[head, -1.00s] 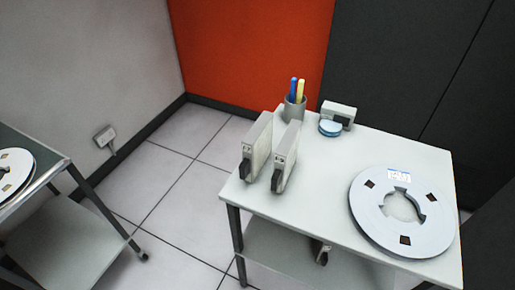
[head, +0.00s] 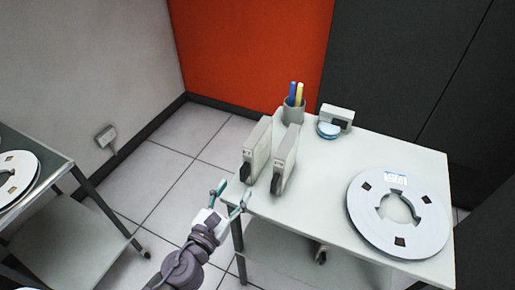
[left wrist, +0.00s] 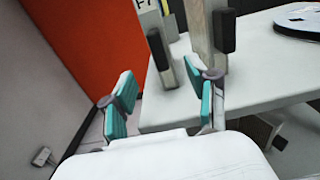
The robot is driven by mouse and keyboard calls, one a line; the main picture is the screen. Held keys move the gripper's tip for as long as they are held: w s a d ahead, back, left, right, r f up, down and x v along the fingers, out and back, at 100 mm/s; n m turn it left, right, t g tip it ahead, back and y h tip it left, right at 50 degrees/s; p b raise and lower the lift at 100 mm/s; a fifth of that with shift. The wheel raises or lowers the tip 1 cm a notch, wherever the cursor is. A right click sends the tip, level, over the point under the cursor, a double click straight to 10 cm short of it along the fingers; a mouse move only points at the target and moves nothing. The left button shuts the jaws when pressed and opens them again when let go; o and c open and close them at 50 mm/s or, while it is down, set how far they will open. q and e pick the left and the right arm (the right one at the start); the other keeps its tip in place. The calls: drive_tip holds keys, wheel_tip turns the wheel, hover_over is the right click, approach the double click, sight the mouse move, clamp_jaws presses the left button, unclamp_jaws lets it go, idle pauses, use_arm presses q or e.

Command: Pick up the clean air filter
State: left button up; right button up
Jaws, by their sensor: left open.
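Two upright, pale, box-shaped units with black handles stand side by side near the table's left edge, the left one (head: 257,148) and the right one (head: 286,158). They look like air filters, but I cannot tell which is clean. In the left wrist view the left unit (left wrist: 148,22) and the right unit (left wrist: 203,40) show beyond the fingers, cut off at the top. My left gripper (head: 232,192) is open and empty at the table's left corner, just short of the left unit; its teal-padded fingers also show in the left wrist view (left wrist: 163,100). My right gripper is out of view.
The white table (head: 310,207) also holds a large tape reel (head: 355,218) at right, a cup with pens (head: 293,111) and a small grey dispenser-like item (head: 338,112) at the back. Another cart (head: 62,190) with a reel stands at left. Floor between is clear.

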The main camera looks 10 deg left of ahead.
sight(251, 165)
use_arm(q)
drive_tip(key=p+x, duration=0.1)
drive_tip(key=x, duration=0.9)
drive_tip(key=shift+d+f+p, duration=0.1)
drive_tip(key=shift+f+p, duration=0.05)
drive_tip(key=shift+p, duration=0.15)
clamp_jaws()
